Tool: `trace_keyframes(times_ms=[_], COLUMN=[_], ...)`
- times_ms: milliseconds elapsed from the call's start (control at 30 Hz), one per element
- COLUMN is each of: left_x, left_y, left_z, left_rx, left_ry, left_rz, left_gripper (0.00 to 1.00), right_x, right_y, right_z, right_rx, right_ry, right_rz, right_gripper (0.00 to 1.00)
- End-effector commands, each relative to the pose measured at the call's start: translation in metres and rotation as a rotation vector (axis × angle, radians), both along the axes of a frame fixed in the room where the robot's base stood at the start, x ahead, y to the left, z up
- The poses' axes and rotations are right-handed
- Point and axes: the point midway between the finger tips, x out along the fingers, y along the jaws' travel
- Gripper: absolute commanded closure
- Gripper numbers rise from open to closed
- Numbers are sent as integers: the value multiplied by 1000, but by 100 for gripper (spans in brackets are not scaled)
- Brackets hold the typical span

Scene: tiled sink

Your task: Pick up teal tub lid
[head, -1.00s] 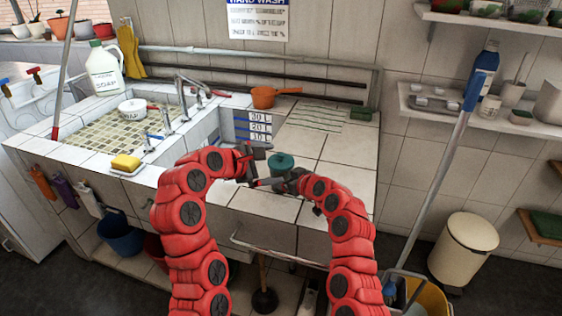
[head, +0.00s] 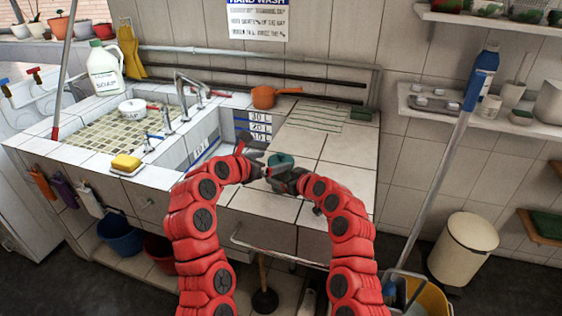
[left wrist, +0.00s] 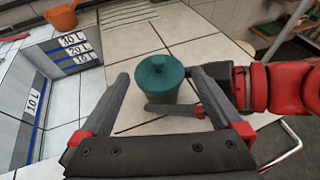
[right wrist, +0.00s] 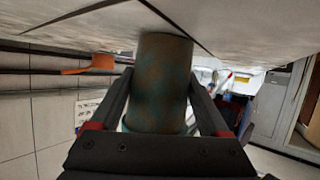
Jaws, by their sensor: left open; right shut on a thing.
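The teal tub (head: 281,161) stands on the white tiled counter. In the right wrist view the tub's mottled side (right wrist: 163,80) fills the space between the fingers. My right gripper (right wrist: 161,90) is shut on the tub body, below the lid. My left gripper (left wrist: 158,76) is open and empty. Its fingers point toward the lid from the near left, one on each side of it in the left wrist view. I cannot tell whether they touch it.
The sunken basin with blue level marks (head: 253,126) lies left of the tub. An orange pot (head: 264,97) stands behind it, and a green sponge (head: 361,113) lies at the back right. The counter tiles (head: 338,150) right of the tub are clear.

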Motion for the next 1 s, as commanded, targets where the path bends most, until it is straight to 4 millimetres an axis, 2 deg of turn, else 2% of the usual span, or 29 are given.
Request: trace_keyframes(times_ms=[167, 600, 867, 1000], left_x=[5, 41, 43, 43], left_y=[-3, -27, -28, -28], left_z=[-3, -16, -17, -17], left_rx=[2, 1, 0, 1], left_ry=[2, 0, 0, -1], left_rz=[-1, -1, 0, 0], left_gripper=[0, 0, 0, 25], right_x=[0, 0, 0, 0], right_y=[0, 0, 0, 0], right_z=[0, 0, 0, 0], right_rx=[0, 0, 0, 0], right_ry=[0, 0, 0, 0], right_rz=[0, 0, 0, 0], right_gripper=[85, 85, 85, 85])
